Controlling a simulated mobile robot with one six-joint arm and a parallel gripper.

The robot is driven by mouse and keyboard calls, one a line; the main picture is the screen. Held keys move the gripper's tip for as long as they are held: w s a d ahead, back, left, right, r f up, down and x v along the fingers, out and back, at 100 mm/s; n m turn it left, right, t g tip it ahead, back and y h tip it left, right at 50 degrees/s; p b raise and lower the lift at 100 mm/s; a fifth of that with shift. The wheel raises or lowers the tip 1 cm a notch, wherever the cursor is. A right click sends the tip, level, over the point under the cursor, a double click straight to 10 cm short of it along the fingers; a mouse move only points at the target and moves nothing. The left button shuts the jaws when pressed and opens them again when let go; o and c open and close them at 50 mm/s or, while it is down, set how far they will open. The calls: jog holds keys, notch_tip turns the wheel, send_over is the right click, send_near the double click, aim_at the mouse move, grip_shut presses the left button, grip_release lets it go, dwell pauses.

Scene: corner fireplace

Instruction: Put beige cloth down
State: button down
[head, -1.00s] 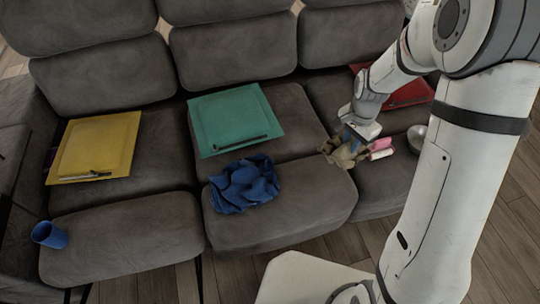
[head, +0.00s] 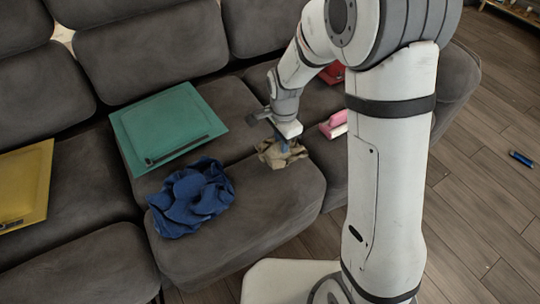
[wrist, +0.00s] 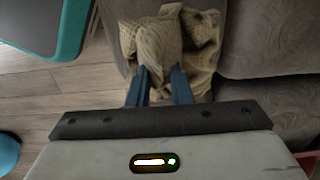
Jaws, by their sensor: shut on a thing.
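The beige cloth (head: 284,155) is a crumpled piece with a knitted texture at the front right of the sofa's middle seat. My gripper (head: 283,144) points down, with its blue fingers shut on the cloth. In the wrist view the cloth (wrist: 200,62) bunches up beyond the fingertips of my gripper (wrist: 161,78). I cannot tell whether the cloth's underside touches the seat.
A crumpled blue cloth (head: 190,197) lies left on the same seat, with a teal board (head: 168,127) behind it. Pink items (head: 335,124) lie to the right. A yellow board (head: 25,185) is on the left seat. A blue object (head: 522,159) lies on the floor.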

aim_at(281, 157)
jog(key=shift+f+b, duration=0.9)
jog(key=shift+f, duration=2.65)
jog(key=shift+f, duration=0.2)
jog(key=c, duration=1.3)
grip_release()
jog(key=shift+r, duration=0.1)
notch_tip(281, 157, up, 11)
jog(key=p, duration=0.3)
jog(key=shift+d+r, duration=0.1)
jog(key=shift+r, duration=0.65)
